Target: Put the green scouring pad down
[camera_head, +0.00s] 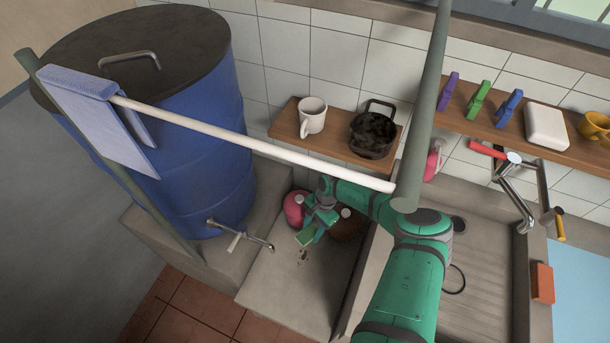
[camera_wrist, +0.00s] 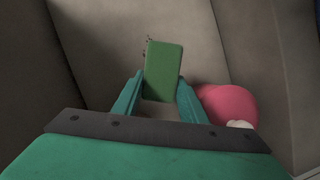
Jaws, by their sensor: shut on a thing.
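The green scouring pad (camera_wrist: 163,70) is a flat green rectangle between the two fingers of my gripper (camera_wrist: 160,92) in the wrist view. The fingers are shut on its near end and its far end sticks out beyond them. In the head view, my gripper (camera_head: 312,226) is low over the grey counter (camera_head: 280,290), and the pad (camera_head: 305,237) shows as a small green piece under it. I cannot tell whether the pad touches the counter.
A pink rounded object (camera_head: 294,208) is close beside my gripper, also in the wrist view (camera_wrist: 228,103). A brown round item (camera_head: 347,224) is partly hidden behind it. A blue barrel (camera_head: 190,120) with a tap (camera_head: 240,235) stands left. The counter's front part is clear.

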